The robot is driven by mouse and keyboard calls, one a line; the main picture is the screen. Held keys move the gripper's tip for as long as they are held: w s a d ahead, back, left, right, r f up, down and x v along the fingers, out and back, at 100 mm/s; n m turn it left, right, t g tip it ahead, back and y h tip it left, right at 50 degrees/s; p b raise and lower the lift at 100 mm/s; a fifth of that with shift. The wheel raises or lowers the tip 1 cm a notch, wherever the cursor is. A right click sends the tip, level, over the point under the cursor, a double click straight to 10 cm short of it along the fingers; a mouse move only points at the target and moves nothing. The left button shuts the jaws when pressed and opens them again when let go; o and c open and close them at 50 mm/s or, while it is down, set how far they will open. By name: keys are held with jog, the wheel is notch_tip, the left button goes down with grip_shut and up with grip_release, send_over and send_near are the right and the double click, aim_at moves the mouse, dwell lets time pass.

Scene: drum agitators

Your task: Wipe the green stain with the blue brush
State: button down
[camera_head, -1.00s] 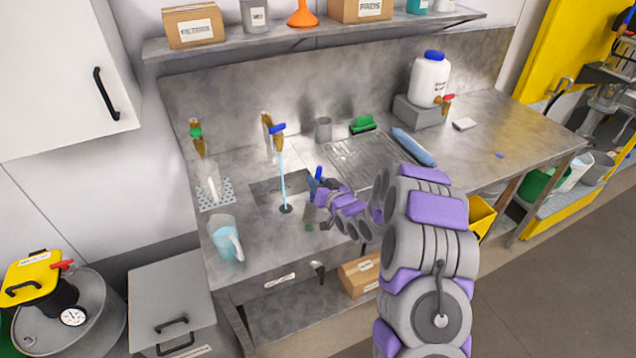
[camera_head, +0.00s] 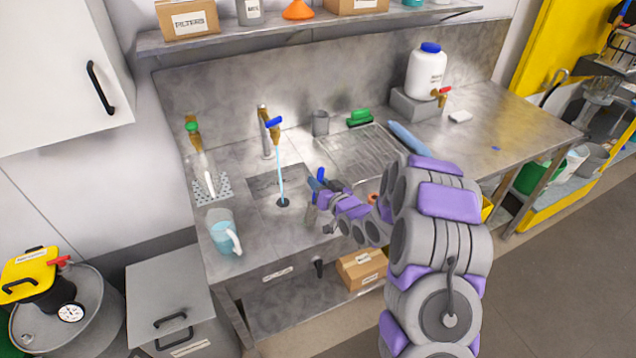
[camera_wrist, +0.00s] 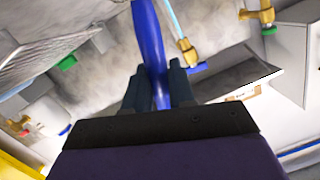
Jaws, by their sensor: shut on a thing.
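My gripper (camera_head: 322,188) is above the counter just right of the sink. In the wrist view its fingers (camera_wrist: 158,88) are shut around the blue handle of the blue brush (camera_wrist: 149,40). The blue brush (camera_head: 320,174) shows only small in the head view, partly hidden by the gripper. A greyish head seems to hang below it near the sink's right edge. I cannot make out a green stain in either view. A small blue spot (camera_head: 496,148) lies on the right part of the counter.
A blue-handled tap (camera_head: 273,124) runs water into the sink (camera_head: 268,188). A jug (camera_head: 223,232) stands front left. The white canister (camera_head: 427,72) stands behind right.

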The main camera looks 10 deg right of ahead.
jog(key=shift+r+p, duration=1.15)
jog(key=shift+r, duration=1.85)
jog(key=shift+r, duration=0.1)
jog(key=shift+r+p, duration=0.75)
jog(key=shift+r, duration=0.65)
